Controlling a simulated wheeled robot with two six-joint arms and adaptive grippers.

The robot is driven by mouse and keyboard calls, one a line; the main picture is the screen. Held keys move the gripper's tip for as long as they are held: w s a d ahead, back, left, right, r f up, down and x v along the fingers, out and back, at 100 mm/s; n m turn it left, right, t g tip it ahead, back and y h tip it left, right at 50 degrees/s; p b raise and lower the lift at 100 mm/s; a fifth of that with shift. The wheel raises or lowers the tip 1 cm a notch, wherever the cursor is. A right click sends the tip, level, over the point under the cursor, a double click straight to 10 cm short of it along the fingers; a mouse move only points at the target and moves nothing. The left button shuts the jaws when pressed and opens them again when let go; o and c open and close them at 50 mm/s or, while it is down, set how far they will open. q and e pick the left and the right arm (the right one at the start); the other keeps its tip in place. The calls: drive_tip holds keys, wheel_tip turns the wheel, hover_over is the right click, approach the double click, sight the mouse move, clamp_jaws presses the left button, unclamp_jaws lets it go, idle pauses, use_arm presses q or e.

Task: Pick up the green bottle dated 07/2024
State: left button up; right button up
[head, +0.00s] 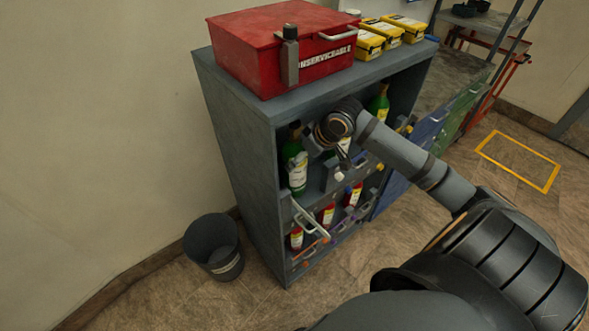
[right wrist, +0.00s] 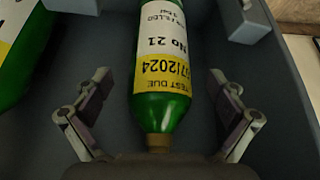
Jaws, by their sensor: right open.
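The green bottle dated 07/2024 (right wrist: 170,115) fills the middle of the right wrist view, its label upside down and reading "No 21". My right gripper (right wrist: 159,78) is open, with one finger on each side of the bottle and gaps between fingers and glass. In the head view my right gripper (head: 342,166) reaches into the cabinet's upper shelf and hides most of the middle bottle. Another green bottle (head: 296,168) stands to its left, and one (head: 379,104) to its right. My left gripper is not in view.
The grey cabinet (head: 235,125) carries a red box (head: 265,45) and several yellow cases (head: 382,33) on top. Red bottles (head: 327,213) stand on the lower shelf. Shelf clamps (right wrist: 246,18) sit close around the bottle. A bin (head: 213,246) stands on the floor.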

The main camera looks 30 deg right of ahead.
sight(295, 181)
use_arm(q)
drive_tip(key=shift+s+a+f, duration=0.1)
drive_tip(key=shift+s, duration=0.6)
use_arm(e)
drive_tip(key=x, duration=0.5)
drive_tip(key=shift+s+d+f, duration=0.1)
drive_tip(key=shift+s+f, duration=0.2)
drive_tip(key=shift+f, duration=0.05)
drive_tip(key=shift+c, duration=0.4)
drive_tip(key=c, duration=1.7)
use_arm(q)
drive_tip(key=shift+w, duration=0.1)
use_arm(e)
drive_tip(key=shift+w+r, duration=0.1)
drive_tip(key=shift+c, duration=0.7)
